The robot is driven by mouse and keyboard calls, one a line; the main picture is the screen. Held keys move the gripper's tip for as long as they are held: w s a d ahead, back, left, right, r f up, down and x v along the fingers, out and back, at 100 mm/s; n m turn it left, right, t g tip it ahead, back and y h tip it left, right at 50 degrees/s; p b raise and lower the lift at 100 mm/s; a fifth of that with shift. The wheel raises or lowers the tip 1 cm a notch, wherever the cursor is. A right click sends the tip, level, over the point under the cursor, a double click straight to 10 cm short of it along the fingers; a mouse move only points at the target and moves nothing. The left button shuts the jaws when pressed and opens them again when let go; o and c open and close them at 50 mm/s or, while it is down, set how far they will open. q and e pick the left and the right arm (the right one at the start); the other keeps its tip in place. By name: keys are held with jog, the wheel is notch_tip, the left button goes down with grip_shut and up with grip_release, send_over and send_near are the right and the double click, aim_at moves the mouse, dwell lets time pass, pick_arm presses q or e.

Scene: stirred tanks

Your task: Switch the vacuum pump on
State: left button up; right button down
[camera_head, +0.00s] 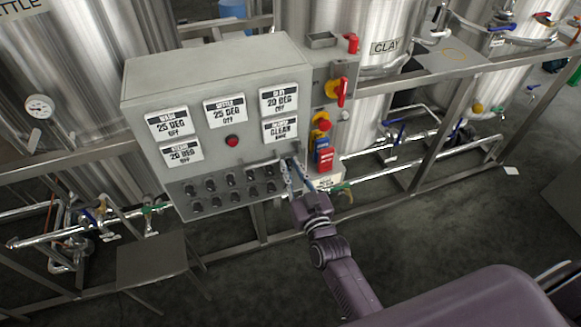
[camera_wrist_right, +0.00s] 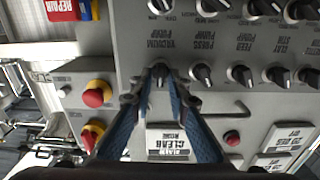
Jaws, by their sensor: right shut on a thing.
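The grey control panel (camera_head: 215,70) stands in front of the steel tanks, with rows of black rotary knobs along its lower sloped face. In the right wrist view, which shows the panel upside down, the knob labelled VACUUM PUMP (camera_wrist_right: 160,70) is at the end of a row. My right gripper (camera_wrist_right: 160,82) has its two blue fingers closed on either side of this knob. In the head view my right gripper (camera_head: 298,177) reaches the panel's lower right corner and hides the knob there. My left gripper is not in view.
Beside the held knob sits the PRESS PUMP knob (camera_wrist_right: 202,74), with more knobs along the row. Red-on-yellow button (camera_head: 321,121), red-yellow switch (camera_head: 336,91) and red tag (camera_head: 325,160) are on the panel's right side. A small metal stool (camera_head: 150,258) stands front left.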

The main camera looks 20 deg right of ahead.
jog(key=m, duration=0.5)
jog(key=shift+d+f, duration=0.1)
jog(key=shift+d, duration=0.05)
jog(key=shift+m, duration=0.4)
jog(key=c, duration=2.1)
grip_release()
jog(key=s, duration=1.2)
jog(key=shift+d, duration=0.25)
